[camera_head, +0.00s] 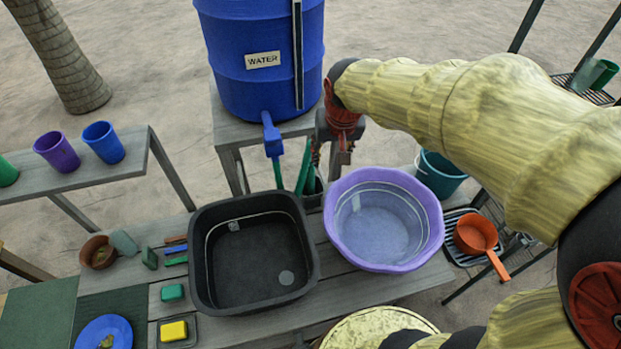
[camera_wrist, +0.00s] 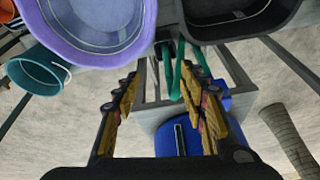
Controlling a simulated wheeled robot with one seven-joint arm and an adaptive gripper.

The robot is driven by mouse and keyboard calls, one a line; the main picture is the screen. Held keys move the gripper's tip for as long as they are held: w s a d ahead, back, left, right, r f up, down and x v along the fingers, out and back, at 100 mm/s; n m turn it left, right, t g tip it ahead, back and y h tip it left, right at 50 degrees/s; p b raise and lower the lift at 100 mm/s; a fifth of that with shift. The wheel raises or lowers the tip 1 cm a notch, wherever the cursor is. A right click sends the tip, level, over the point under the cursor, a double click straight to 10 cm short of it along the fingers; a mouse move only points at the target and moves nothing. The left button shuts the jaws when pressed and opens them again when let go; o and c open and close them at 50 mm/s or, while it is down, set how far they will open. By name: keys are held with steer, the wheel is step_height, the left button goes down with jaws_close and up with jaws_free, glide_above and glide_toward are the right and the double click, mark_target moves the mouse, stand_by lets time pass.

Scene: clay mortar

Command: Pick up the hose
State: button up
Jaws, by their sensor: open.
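The green hose (camera_head: 304,166) hangs below the blue water barrel, beside its blue tap, behind the black basin. Its lower part is hidden in the head view. In the wrist view the hose (camera_wrist: 177,72) shows as green strands at the top middle, between and beyond my finger tips, close to the right finger. My gripper (camera_head: 341,152) is right of the hose, above and behind the purple basin. In the wrist view its two fingers (camera_wrist: 158,88) are spread apart with nothing between them touching both. I cannot tell whether the right finger touches the hose.
The blue barrel (camera_head: 262,80) stands on a grey stand (camera_head: 228,133). The black basin (camera_head: 205,262) and purple basin (camera_head: 434,243) sit on the table in front. A teal bucket (camera_head: 440,178) and an orange pan (camera_head: 476,235) are at right. Cups stand on the left bench.

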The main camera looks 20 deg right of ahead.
steer(key=m+g+p, duration=0.1)
steer(key=p, duration=0.5)
glide_toward(310, 156)
steer(key=s+r, duration=0.4)
steer(key=shift+m+g, duration=0.7)
steer(key=shift+g, duration=0.1)
steer(key=w+f+p, duration=0.1)
steer(key=w+f, duration=0.1)
steer(key=f, duration=0.1)
steer(key=w+f+p, duration=0.2)
steer(key=f, duration=0.2)
steer(key=w+f+p, duration=0.2)
steer(key=f, duration=0.7)
steer(key=f+p, duration=0.1)
steer(key=f, duration=0.2)
steer(key=shift+w+d, duration=0.25)
steer(key=shift+w, duration=0.05)
steer(key=shift+c, duration=1)
jaws_close()
